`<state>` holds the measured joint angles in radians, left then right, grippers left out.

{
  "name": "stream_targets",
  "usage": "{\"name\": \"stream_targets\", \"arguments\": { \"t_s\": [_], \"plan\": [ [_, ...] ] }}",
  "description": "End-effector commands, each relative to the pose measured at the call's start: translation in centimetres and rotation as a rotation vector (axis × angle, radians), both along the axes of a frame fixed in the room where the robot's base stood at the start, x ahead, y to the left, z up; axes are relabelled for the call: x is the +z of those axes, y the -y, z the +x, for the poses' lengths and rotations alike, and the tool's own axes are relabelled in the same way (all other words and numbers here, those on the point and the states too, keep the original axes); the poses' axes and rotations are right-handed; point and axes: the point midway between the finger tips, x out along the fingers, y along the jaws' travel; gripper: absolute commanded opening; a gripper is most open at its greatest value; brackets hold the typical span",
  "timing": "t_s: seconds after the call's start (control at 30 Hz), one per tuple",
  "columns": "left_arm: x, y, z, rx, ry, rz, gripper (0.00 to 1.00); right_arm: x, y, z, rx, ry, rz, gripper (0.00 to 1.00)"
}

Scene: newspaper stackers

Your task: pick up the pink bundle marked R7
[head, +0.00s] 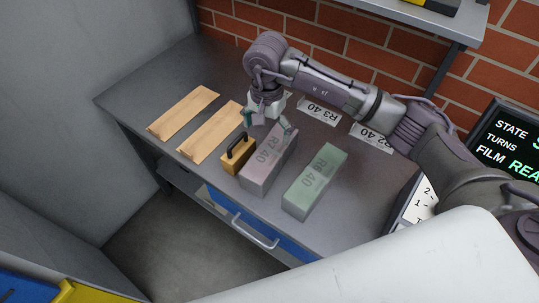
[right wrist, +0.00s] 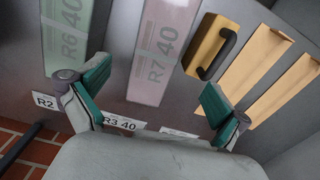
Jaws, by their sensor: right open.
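The pink bundle (head: 262,172) marked R7 40 lies on the grey bench between a green bundle and a yellow block with a black handle. It also shows in the right wrist view (right wrist: 154,60), lying between the lines of my two fingers and farther from the camera. My right gripper (head: 268,122) is open, above the bundle's far end. In the right wrist view its teal fingertips (right wrist: 154,88) stand wide apart with nothing between them. My left gripper is not in view.
The green bundle (head: 315,182) marked R6 40 lies close on the right. The yellow block (head: 236,158) lies close on the left, then two tan strips (head: 208,132) (head: 183,113). Labels lie along the brick wall (head: 400,60). A screen (head: 510,150) stands at the right.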

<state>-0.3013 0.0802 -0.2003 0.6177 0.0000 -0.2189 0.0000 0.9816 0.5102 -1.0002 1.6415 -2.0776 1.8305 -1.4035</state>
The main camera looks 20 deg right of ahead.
Motion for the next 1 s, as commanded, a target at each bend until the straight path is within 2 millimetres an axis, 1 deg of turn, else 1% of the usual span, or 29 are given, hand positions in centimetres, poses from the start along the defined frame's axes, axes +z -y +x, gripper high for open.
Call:
{"name": "stream_targets", "arguments": {
  "t_s": [0.03, 0.13, 0.23, 0.33, 0.47, 0.57, 0.63, 0.7, 0.8, 1.0],
  "plan": [
    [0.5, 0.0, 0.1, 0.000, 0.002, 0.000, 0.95, -0.9, 0.0, -0.1, -0.003, -0.006, 0.000, 1.00],
    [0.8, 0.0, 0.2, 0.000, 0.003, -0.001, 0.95, -2.6, 0.0, -0.1, -0.003, -0.004, 0.002, 1.00],
    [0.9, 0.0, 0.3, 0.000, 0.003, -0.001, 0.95, -3.7, 0.0, 0.0, -0.002, -0.002, 0.002, 1.00],
    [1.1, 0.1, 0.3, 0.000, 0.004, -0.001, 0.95, -4.2, 0.0, 0.0, -0.001, -0.001, 0.002, 1.00],
    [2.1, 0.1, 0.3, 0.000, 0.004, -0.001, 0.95, -5.4, 0.2, -0.2, -0.003, -0.005, 0.002, 1.00],
    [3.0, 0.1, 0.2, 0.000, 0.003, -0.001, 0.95, -6.9, 0.5, -0.4, -0.004, -0.007, 0.003, 1.00],
    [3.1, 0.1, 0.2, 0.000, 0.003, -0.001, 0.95, -8.1, 0.5, -0.3, -0.003, -0.003, 0.004, 1.00],
    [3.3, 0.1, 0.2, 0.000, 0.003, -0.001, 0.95, -8.8, 0.5, -0.2, -0.003, -0.002, 0.004, 1.00],
    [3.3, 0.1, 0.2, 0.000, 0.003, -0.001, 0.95, -9.3, 0.5, -0.2, -0.001, -0.001, 0.004, 1.00],
    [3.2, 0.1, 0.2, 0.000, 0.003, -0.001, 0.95, -9.4, 0.5, -0.2, -0.001, 0.001, 0.004, 1.00]
  ]
}}
